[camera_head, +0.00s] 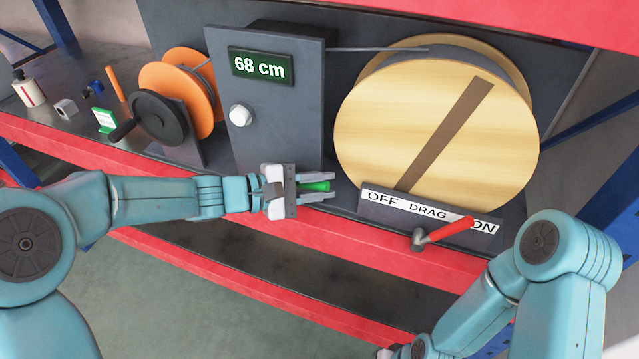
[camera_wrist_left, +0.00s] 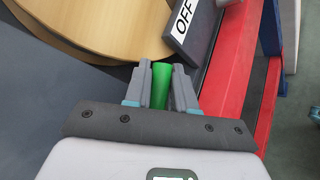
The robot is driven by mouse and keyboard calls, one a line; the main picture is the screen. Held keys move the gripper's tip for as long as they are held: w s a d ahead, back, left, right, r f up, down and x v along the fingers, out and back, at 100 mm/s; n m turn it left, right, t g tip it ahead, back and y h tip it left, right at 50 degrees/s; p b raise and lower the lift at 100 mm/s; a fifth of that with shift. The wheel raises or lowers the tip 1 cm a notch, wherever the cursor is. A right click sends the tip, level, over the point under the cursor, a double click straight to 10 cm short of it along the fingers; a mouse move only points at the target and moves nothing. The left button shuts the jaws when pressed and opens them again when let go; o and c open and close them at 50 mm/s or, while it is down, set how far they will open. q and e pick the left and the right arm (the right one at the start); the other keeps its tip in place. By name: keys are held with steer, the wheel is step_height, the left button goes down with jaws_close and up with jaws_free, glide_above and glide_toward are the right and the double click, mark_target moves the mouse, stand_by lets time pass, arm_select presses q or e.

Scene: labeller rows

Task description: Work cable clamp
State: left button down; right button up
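A green handle (camera_head: 316,187), which I take to be the cable clamp's, sits low in front of the dark panel, left of the wooden reel. My left gripper (camera_head: 318,187) reaches it from the left, one finger on each side, and looks shut on it. In the left wrist view the green handle (camera_wrist_left: 162,88) lies between the fingers and points away from the camera. The clamp's base is hidden behind the gripper. My right gripper (camera_head: 392,352) is only partly in view at the bottom edge, and its fingers cannot be made out.
A grey box with a display reading "68 cm" (camera_head: 259,66) stands behind. The large wooden reel (camera_head: 415,130) and a red drag lever (camera_head: 450,230) by an OFF/ON plate (camera_head: 385,201) are right. An orange spool (camera_head: 170,80) with black crank (camera_head: 158,117) and small items are left.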

arm_select(q)
steer(key=shift+w+a+r+n+h+b, duration=0.15)
steer(key=shift+n+h+b, duration=0.45)
steer(key=shift+b, duration=1.55)
steer(key=shift+a+r+h+b, duration=0.15)
steer(key=shift+r+h+b, duration=0.25)
steer(key=shift+r+h, duration=0.1)
steer(key=shift+r, duration=0.1)
steer(key=c, duration=1.2)
jaws_free()
steer(key=shift+o, duration=0.8)
steer(key=shift+a, duration=0.1)
steer(key=shift+s+r, duration=0.1)
steer(key=shift+s, duration=0.15)
